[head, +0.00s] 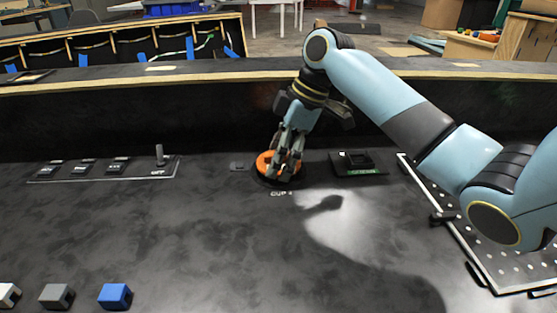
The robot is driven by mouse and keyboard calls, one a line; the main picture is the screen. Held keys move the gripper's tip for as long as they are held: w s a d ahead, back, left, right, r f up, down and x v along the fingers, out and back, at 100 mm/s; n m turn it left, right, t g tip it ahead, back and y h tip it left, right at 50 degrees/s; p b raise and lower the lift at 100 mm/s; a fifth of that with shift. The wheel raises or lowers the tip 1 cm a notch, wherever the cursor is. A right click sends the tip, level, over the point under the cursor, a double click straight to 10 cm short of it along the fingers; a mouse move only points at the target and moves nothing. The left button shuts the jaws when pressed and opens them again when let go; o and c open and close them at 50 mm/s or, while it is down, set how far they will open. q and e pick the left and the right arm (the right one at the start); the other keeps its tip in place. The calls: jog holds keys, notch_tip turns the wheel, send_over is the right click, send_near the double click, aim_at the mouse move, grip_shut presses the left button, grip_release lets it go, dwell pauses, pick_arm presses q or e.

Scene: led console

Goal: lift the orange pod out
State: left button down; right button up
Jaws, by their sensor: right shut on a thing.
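The orange pod (264,164) is a low round piece in a dark round seat on the console, just behind a "CUP" label. My right gripper (284,172) points down over it from above, with its fingers shut on the pod and hiding much of its right side. The pod appears to be still at the level of its seat; I cannot tell whether there is a gap below it. My left gripper is not in view.
A dark block on a green-edged base (357,163) stands right of the pod. A perforated panel (490,225) lies under my right arm. A switch row with an upright lever (160,155) is at left. Blue (115,296), grey (56,296) and white (8,294) blocks sit front left.

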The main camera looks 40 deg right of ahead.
notch_tip(320, 180, up, 3)
jog(key=shift+r+p, duration=0.1)
jog(key=shift+p, duration=0.25)
jog(key=s+r+p, duration=0.7)
jog(key=s+r, duration=0.4)
jog(key=shift+s, duration=0.35)
jog(key=shift+a+f, duration=0.1)
jog(key=o, duration=0.5)
jog(key=c, duration=0.4)
